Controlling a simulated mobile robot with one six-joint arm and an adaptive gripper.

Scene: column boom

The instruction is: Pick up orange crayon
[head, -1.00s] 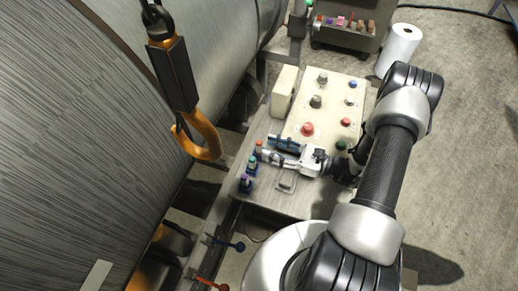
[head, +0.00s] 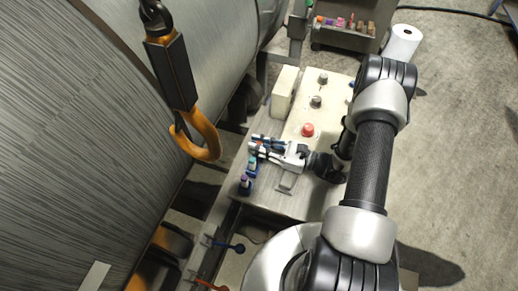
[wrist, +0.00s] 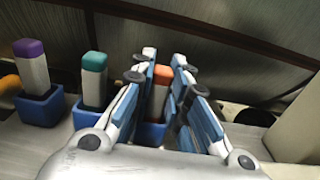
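The orange crayon (wrist: 161,80) stands upright in a blue holder (wrist: 151,132) in the wrist view, with an orange tip and pale body. My gripper (wrist: 166,62) is open, with its two blue-and-white fingers on either side of the crayon. The left finger looks closer to it; I cannot tell whether it touches. The fingers hide part of the crayon and its holder. In the head view my gripper (head: 256,147) reaches left over the bench's edge end, and the orange crayon is mostly hidden by the fingers.
A teal crayon (wrist: 94,76) and a purple crayon (wrist: 31,62) stand in blue holders left of the orange one. A large grey cylinder (head: 90,130) and hanging hook (head: 200,140) lie left. A panel with knobs (head: 312,112) is behind my gripper.

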